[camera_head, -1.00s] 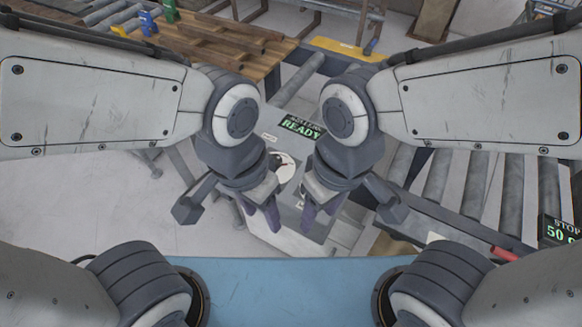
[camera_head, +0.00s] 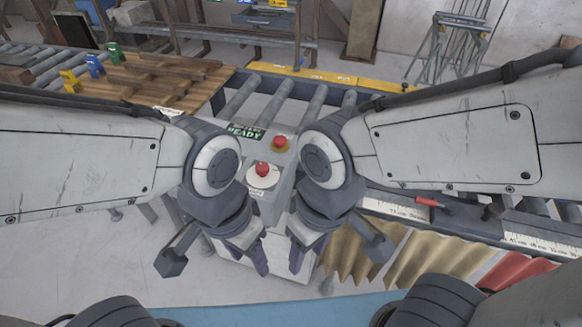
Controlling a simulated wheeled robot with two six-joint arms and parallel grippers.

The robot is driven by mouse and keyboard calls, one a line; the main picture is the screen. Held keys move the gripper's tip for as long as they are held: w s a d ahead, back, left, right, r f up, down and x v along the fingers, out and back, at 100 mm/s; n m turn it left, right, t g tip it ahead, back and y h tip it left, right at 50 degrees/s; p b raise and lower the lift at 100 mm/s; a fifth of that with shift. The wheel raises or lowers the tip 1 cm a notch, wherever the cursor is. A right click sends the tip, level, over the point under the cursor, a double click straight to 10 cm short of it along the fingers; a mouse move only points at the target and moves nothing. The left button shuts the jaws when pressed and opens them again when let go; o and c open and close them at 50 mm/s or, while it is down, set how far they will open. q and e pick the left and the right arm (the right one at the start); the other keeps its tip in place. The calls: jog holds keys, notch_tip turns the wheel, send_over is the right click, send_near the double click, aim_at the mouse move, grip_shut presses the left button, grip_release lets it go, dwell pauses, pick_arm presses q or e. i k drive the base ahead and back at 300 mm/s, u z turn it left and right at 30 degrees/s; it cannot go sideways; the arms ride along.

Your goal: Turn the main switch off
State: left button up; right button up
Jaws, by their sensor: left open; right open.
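The grey-white control box (camera_head: 283,187) stands in the middle, between my two arms. Its top carries a red knob on a white round plate (camera_head: 262,170), which looks like the main switch. A green READY display (camera_head: 245,132) is at the back. My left gripper (camera_head: 258,258) and my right gripper (camera_head: 297,257) point down in front of the box top, nearer to me. Both are open and appear empty, seen edge-on. The knob's exact setting is too small to read.
Roller conveyors (camera_head: 265,100) run behind the box. A wooden table (camera_head: 150,85) with coloured blocks is at the back left. A ruler rail (camera_head: 395,208) with a red handle (camera_head: 430,202) lies to the right, above corrugated sheets (camera_head: 425,260). Bare floor is at the left.

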aim_at(262, 169)
jog(key=z, duration=0.35)
jog(key=i, duration=0.6)
jog(key=u, duration=1.2)
jog(key=k, duration=1.3)
jog(key=z, duration=0.25)
jog(key=i, duration=0.85)
jog(key=z, duration=0.15)
